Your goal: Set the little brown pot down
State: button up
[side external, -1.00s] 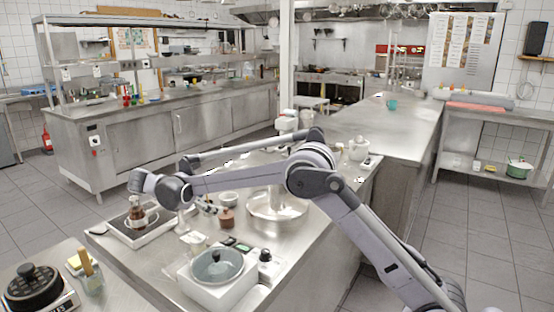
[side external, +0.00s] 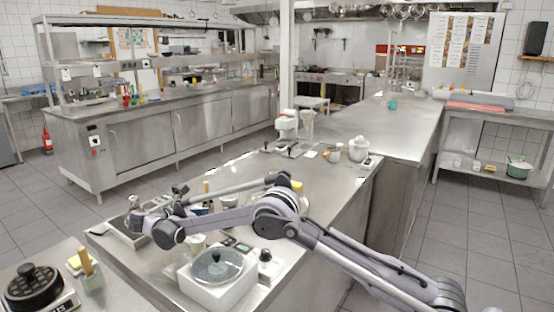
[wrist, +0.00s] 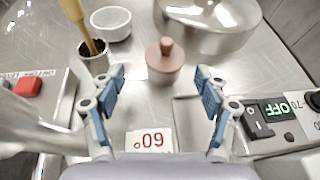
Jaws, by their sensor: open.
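The little brown pot (wrist: 164,62), with a knobbed lid, stands upright on the steel counter in the wrist view. My gripper (wrist: 160,90) is open, with its blue-padded fingers spread wide to either side. The pot shows in the gap just beyond the fingertips, and neither finger appears to touch it. In the side external view the pot is hidden behind my arm, and my fingers cannot be made out clearly.
A large steel bowl (wrist: 212,40) stands close behind the pot. A white bowl (wrist: 111,26) and a cup with a wooden-handled tool (wrist: 93,58) are at left.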

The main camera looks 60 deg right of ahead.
jog(key=shift+s+x, duration=0.2)
jog(key=shift+x, duration=1.35)
jog(key=shift+s+x, duration=0.2)
jog(key=shift+x, duration=1.35)
jog(key=shift+r, duration=0.1)
grip_shut()
